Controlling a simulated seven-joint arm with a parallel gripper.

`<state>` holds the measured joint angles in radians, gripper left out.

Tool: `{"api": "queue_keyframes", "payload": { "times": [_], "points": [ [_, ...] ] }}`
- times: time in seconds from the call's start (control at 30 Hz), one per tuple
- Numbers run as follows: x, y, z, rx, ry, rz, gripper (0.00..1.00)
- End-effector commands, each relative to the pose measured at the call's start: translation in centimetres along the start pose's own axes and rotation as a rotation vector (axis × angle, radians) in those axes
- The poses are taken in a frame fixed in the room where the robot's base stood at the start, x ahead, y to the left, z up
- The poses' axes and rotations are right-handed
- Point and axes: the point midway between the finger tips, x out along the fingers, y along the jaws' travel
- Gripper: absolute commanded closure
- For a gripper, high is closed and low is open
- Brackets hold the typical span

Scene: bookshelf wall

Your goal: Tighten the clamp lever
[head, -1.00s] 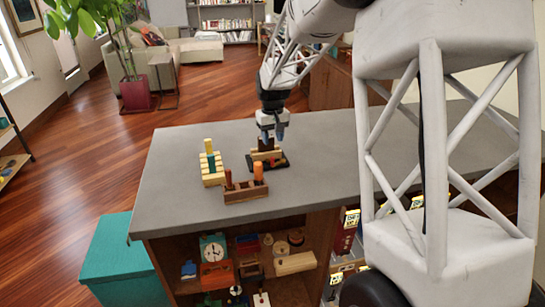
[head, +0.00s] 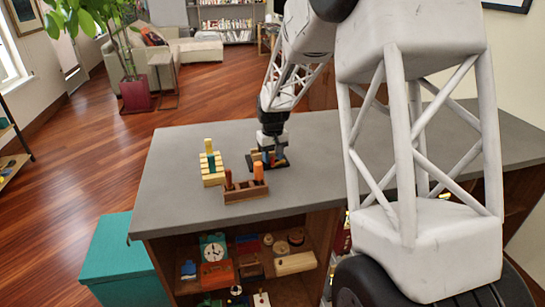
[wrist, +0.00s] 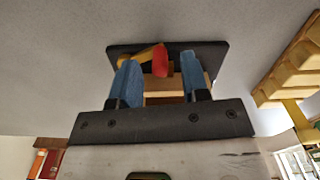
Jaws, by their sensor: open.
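The clamp fixture stands on the grey counter, mostly hidden by my gripper in the head view. In the head view the gripper (head: 272,155) is down at the fixture.
A dark wooden rack with orange and brown pegs (head: 246,190) stands close in front of the clamp. A pale slatted wooden piece (head: 211,170) is to its left. The counter's left part (head: 170,200) is bare. Shelves below hold a clock (head: 213,248) and toys.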

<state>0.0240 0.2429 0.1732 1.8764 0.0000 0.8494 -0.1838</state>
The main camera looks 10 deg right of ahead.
Motion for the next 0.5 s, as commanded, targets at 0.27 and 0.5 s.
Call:
{"api": "queue_keyframes", "payload": {
  "times": [0.27, 0.5],
  "points": [
    [0.36, 0.0, -0.01, 0.0, 0.001, 0.0, 0.58],
    [0.34, 0.0, -0.01, 0.0, 0.0, 0.0, 0.79]
  ]
}}
